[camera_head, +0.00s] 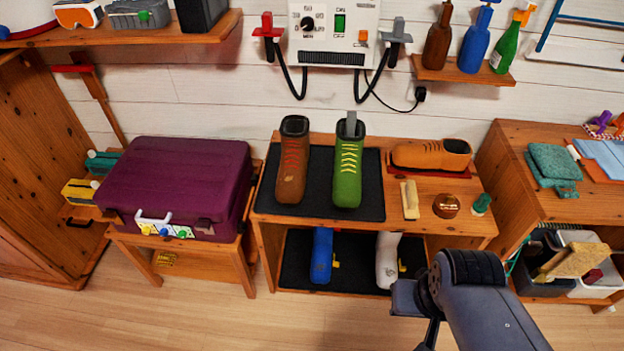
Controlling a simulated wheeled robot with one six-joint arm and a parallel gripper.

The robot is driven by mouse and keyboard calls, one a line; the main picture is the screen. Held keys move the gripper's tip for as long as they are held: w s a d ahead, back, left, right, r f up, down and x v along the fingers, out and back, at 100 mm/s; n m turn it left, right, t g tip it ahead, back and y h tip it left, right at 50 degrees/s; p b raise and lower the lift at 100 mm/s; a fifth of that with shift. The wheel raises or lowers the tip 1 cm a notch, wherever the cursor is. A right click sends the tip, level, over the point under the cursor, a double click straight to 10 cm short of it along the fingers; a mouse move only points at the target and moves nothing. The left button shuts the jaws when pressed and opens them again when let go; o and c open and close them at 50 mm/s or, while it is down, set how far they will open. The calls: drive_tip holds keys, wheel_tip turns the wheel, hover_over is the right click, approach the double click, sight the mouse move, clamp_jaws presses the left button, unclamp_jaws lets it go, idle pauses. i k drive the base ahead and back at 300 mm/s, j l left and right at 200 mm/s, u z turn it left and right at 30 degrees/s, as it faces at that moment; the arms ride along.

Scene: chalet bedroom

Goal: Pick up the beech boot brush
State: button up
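A pale wooden brush (410,200), which looks like the beech boot brush, lies on the low wooden bench (462,226). It sits right of the black mat, with its long side running away from me. Nothing covers it. My gripper (430,336) is at the bottom of the view, below and in front of the bench, apart from the brush. Its fingers are mostly hidden or cut off, so I cannot see whether they are open or shut.
Beside the brush are a round brown tin (446,206), a small green object (481,203) and a tan shoe (432,155). Brown (292,165) and green (348,170) boots stand on the black mat (262,197). A purple case (180,180) is left; a crate (597,287) is right.

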sight(408, 190)
drive_tip(key=i+j, duration=0.1)
drive_tip(key=i, duration=0.85)
drive_tip(key=j+z, duration=0.05)
